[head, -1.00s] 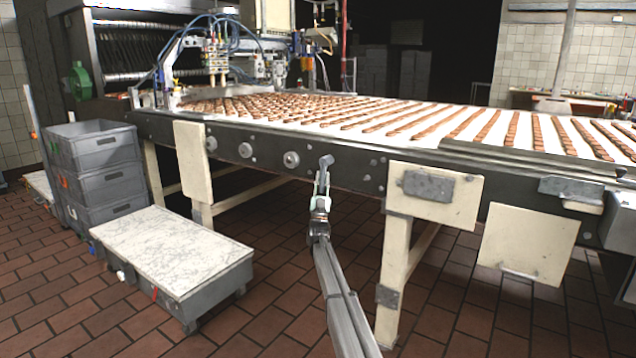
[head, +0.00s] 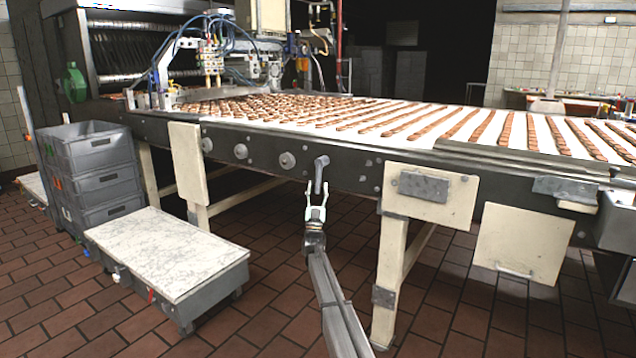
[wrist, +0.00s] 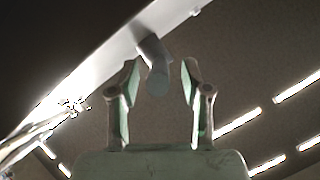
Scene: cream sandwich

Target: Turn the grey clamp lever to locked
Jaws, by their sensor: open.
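The grey clamp lever (head: 319,174) is on the dark side rail of the conveyor. In the head view its handle hangs nearly straight down from its pivot. My gripper (head: 317,191) points up from below, its fingers open around or just below the lever's lower end. In the wrist view the lever (wrist: 157,73) shows end-on between the two spread fingertips of my gripper (wrist: 160,75), with gaps on both sides. I cannot tell how deep the lever's end sits between the fingers. No contact shows.
Cream panels (head: 432,194) and conveyor legs (head: 389,270) stand to the right. A round knob (head: 287,160) is on the rail to the left. A marble-topped platform (head: 165,246) and stacked grey crates (head: 92,165) are at left. The tiled floor (head: 265,300) near my arm is clear.

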